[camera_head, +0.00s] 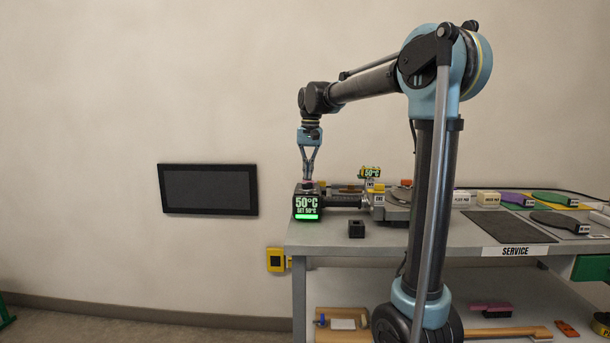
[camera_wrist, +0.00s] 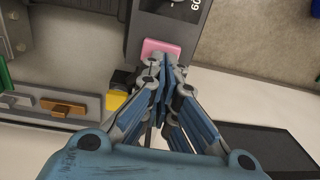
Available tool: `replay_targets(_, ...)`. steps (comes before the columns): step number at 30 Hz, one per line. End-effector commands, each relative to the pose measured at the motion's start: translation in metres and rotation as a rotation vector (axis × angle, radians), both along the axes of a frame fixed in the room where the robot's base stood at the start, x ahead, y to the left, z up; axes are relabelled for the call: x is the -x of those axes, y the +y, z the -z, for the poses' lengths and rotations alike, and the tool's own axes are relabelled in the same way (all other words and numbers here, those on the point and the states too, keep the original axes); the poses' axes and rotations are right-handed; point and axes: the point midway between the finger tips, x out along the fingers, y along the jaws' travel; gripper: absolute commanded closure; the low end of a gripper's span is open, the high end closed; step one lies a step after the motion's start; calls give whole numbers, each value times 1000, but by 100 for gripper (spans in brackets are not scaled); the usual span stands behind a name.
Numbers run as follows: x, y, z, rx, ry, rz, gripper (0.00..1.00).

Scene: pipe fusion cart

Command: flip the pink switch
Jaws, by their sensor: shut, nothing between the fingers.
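The pink switch (camera_wrist: 161,47) shows in the wrist view as a pink block on a dark grey box, just beyond my fingertips. In the head view the box (camera_head: 307,204) stands at the left end of the grey cart and carries a display reading 50°C, SET 50°C, with a green bar. My gripper (camera_head: 308,178) points down over the top of this box. In the wrist view my gripper (camera_wrist: 160,62) is shut and empty, with its fingertips at the near edge of the pink switch. I cannot tell whether they touch it. The fingers partly hide the switch.
A small black block (camera_head: 356,229) lies on the cart top in front of the box. A yellow wall box (camera_head: 275,260) is left of the cart. A dark panel (camera_head: 208,189) hangs on the wall.

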Motion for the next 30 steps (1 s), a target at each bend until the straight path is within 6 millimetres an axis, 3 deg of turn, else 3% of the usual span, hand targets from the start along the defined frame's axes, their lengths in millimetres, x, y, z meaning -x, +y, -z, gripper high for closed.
replay_targets(5,-1,-5,-22,0,1,2,100)
replay_targets(19,-2,-19,-108,0,1,3,100)
replay_targets(24,-1,-22,-126,0,1,2,100)
replay_targets(30,-1,-23,-133,0,1,2,100)
